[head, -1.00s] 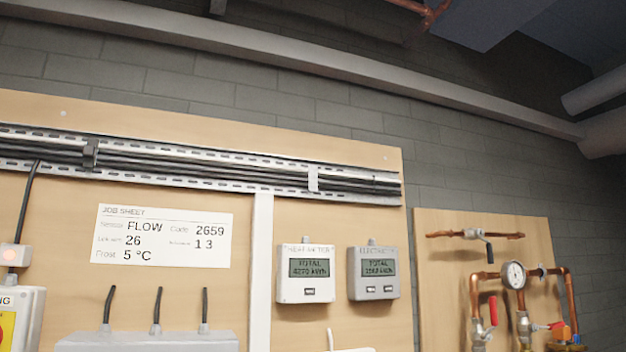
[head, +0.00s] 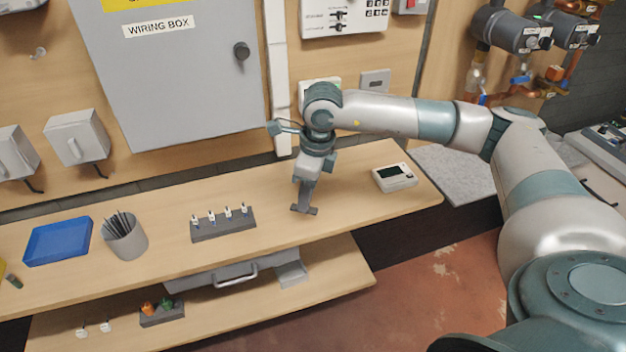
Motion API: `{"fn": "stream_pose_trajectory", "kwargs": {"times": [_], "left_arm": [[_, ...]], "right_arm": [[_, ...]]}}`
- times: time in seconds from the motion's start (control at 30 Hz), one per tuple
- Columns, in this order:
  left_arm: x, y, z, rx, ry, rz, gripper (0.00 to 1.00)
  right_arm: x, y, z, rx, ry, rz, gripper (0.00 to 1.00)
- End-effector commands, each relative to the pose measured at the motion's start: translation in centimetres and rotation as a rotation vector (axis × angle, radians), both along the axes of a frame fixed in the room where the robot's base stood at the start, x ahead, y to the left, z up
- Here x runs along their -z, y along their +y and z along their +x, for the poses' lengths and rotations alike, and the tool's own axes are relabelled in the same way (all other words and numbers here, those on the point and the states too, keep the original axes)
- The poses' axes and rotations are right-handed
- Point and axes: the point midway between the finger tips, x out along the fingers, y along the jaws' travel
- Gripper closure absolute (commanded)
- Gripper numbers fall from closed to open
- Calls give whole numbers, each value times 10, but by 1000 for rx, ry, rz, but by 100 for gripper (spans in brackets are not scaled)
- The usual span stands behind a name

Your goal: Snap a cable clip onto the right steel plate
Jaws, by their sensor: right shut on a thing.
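My right gripper (head: 305,197) points down over the wooden workbench (head: 345,205), at the front of its right half. It is shut on a small dark grey piece (head: 301,210), likely the cable clip, at or just above the bench top. The jaws partly hide the piece, and I cannot tell whether it still touches the bench. The right steel plate and the cable tray are out of view now. My left gripper is not in view.
A dark block with several small white-topped pieces (head: 223,224) stands left of my gripper. A grey pen cup (head: 125,237) and blue tray (head: 58,241) are farther left. A handheld meter (head: 394,177) lies to the right. The grey wiring box (head: 170,75) hangs behind.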

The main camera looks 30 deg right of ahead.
Motion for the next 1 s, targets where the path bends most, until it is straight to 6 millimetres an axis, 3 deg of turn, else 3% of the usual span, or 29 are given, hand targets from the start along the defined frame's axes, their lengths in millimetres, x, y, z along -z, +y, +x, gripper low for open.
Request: {"fn": "stream_pose_trajectory", "kwargs": {"times": [0.5,1.0], "left_arm": [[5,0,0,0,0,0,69],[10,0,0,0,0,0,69]], "right_arm": [[-4,55,-40,-1056,0,1,100],[-11,94,-85,-2117,1,0,100]]}}
